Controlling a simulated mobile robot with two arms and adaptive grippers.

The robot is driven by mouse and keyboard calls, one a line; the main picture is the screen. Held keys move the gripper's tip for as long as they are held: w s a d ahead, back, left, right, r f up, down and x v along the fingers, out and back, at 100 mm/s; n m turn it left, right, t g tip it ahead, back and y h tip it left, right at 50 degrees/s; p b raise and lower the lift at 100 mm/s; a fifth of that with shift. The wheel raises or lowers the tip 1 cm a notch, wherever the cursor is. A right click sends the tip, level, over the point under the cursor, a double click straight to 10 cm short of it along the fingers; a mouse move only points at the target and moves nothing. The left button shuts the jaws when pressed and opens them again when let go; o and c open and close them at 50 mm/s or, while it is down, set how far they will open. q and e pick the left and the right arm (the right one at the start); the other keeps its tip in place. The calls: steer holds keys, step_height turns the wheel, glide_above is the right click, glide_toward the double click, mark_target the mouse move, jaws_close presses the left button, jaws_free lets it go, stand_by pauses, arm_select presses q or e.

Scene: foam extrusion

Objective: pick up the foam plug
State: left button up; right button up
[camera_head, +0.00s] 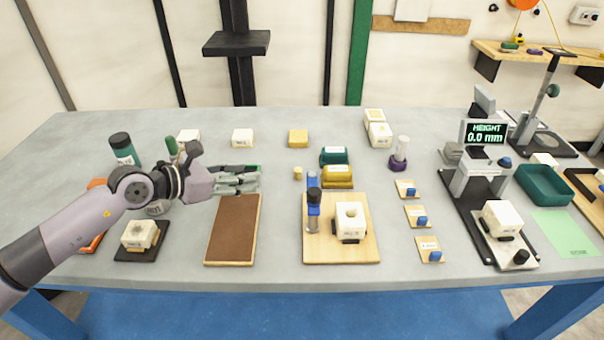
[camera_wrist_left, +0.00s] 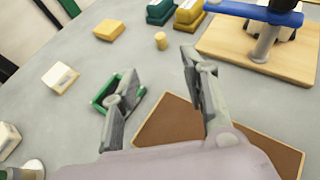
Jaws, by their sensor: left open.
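The foam plug, a small yellow cylinder (camera_head: 297,173), stands upright on the grey table right of my left gripper (camera_head: 257,179). In the left wrist view the plug (camera_wrist_left: 161,41) is beyond the fingertips, roughly in line with the gap between them. My left gripper (camera_wrist_left: 160,65) is open and empty, with its fingers spread and apart from the plug. My right gripper is in neither view.
A green tray (camera_wrist_left: 99,103) lies by one finger, and a brown pad (camera_head: 232,232) lies in front. A wooden board (camera_head: 318,255) holds a blue-topped post (camera_head: 313,200) and a white block (camera_head: 350,219). Yellow and green holders (camera_head: 338,183) stand right of the plug.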

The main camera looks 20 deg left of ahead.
mark_target(297, 170)
arm_select(q)
steer(key=x, duration=0.1)
steer(key=p+x, duration=0.1)
steer(key=x, duration=0.3)
steer(key=shift+w+d+r, duration=0.1)
steer(key=shift+d+r, duration=0.15)
steer(key=shift+r, duration=0.05)
steer(key=p+x, duration=0.1)
steer(key=x, duration=0.3)
steer(key=shift+w+d+f, duration=0.15)
steer(key=shift+w+f, duration=0.1)
steer(key=shift+f, duration=0.05)
steer(key=shift+x, duration=0.85)
steer(key=shift+f+p+x, duration=0.2)
steer(key=shift+p+x, duration=0.1)
steer(key=shift+x, duration=0.85)
steer(key=shift+f+p+x, duration=0.15)
steer(key=shift+p+x, duration=0.1)
steer(key=shift+x, duration=0.95)
steer(key=shift+s+a, duration=0.1)
steer(key=shift+a, duration=0.1)
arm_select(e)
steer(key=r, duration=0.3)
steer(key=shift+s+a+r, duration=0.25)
arm_select(q)
steer(key=shift+c, duration=0.2)
steer(key=c, duration=0.8)
